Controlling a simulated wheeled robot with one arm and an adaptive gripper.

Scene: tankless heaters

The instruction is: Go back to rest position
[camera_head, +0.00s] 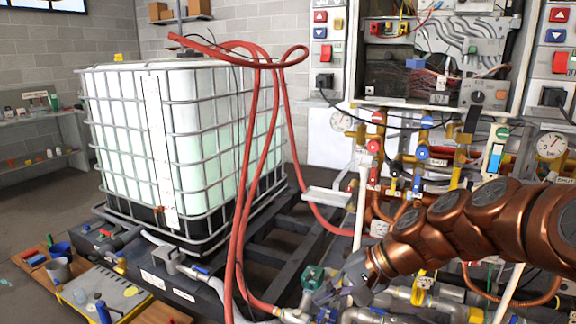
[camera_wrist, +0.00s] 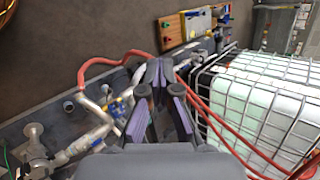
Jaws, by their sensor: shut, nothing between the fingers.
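My copper-coloured arm reaches in from the right in the head view and ends in my dark grey gripper (camera_head: 345,288), low over the pipes and valves at the front. The wrist view shows my gripper (camera_wrist: 160,68) with its purple-lined fingers drawn together at the tips. Nothing is held between them. The arm hides part of the pipework behind it.
A caged white tank (camera_head: 125,140) stands left on a dark frame, with red hoses (camera_head: 274,120) looping down beside it. Valves, gauges (camera_head: 551,146) and an open heater cabinet (camera_head: 435,50) crowd the right. Grey floor (camera_head: 50,205) is open at left.

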